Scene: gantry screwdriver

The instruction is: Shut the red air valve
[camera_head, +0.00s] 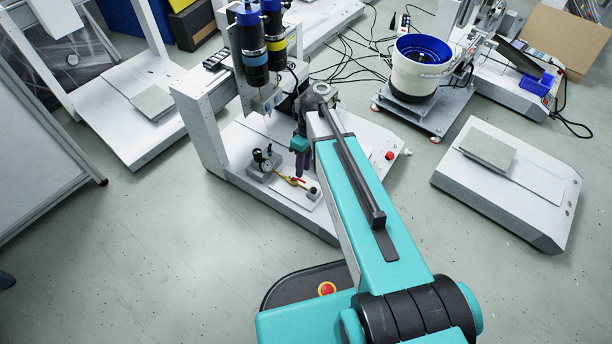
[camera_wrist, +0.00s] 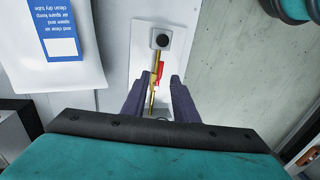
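The red air valve (camera_wrist: 159,71) is a small red handle on a thin brass pipe (camera_wrist: 152,101), mounted on a pale plate. In the wrist view the handle lies close alongside the pipe, just beyond my fingertips. In the head view the red handle (camera_head: 299,180) shows at the front of the white gantry base, by the brass fitting. My gripper (camera_wrist: 159,78) is open and empty, one finger on each side of the pipe. It also shows in the head view (camera_head: 302,168), just above the valve. I cannot tell its exact height there.
A regulator with a gauge (camera_head: 264,160) stands left of the valve. A grey block with a dark knob (camera_wrist: 160,38) sits at the pipe's far end. The gantry post (camera_head: 199,130) rises at left; floor in front is clear.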

